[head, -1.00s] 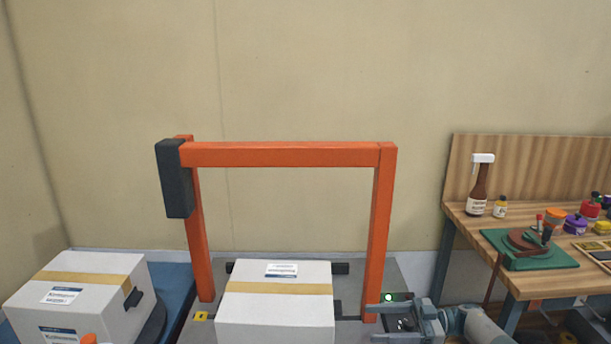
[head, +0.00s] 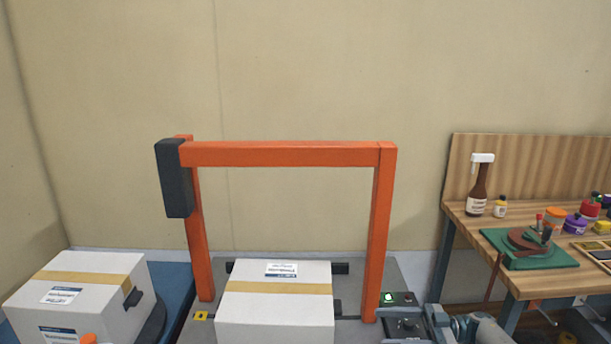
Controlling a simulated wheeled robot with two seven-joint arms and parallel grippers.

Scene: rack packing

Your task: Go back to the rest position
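My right gripper (head: 436,322) is low in the head view, just right of a small dark control box (head: 402,312) with a lit green button. A white box (head: 275,316) with a tan tape band and a label sits on the grey platform under an orange frame (head: 280,154). My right gripper is apart from this box.
A second taped white box (head: 85,285) stands on a blue surface at the left. A wooden bench (head: 520,282) at the right holds a brown bottle (head: 479,190), a green mat (head: 500,240) and several small jars. The space inside the frame above the box is clear.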

